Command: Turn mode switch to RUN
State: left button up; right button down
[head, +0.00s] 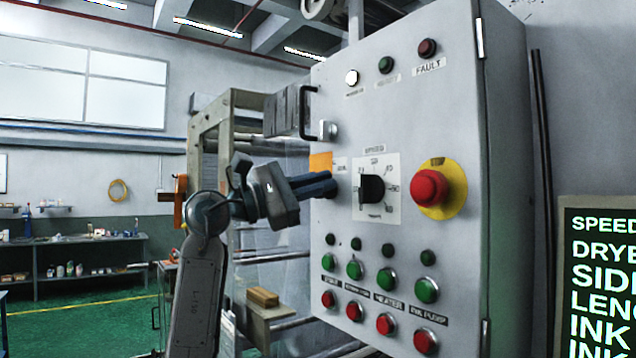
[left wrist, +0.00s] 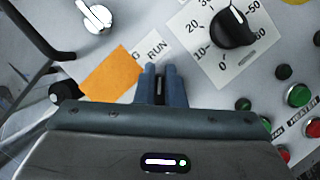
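The grey control cabinet (head: 450,110) faces me at an angle. My left gripper (head: 330,185) reaches its front from the left, below the small mode label that reads RUN (left wrist: 157,46) in the left wrist view. The blue-grey fingers (left wrist: 161,72) are close together, with a narrow dark piece between them. That piece appears to be the mode switch knob; the rest of the switch is hidden behind the fingers, so its position cannot be read. An orange sticker (left wrist: 112,74) is beside the label. My right gripper is not in view.
Right of the fingers are the black speed dial (head: 372,188) and red emergency stop (head: 430,187). Green (head: 353,268) and red buttons (head: 385,323) sit below. A door latch (head: 327,130) and black handle are above left. A dark text screen (head: 600,280) stands at right.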

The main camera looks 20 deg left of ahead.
pick_arm(q)
jog(key=o, duration=0.4)
jog(key=shift+w+f, duration=0.15)
jog(key=shift+f, duration=0.15)
jog(key=shift+c, duration=0.2)
jog(key=shift+w, duration=0.2)
jog(key=shift+a, duration=0.1)
jog(key=shift+a+f, duration=0.1)
jog(key=b+v, duration=0.5)
jog(key=v, duration=0.5)
jog(key=shift+s+a, duration=0.15)
jog(key=shift+s, duration=0.15)
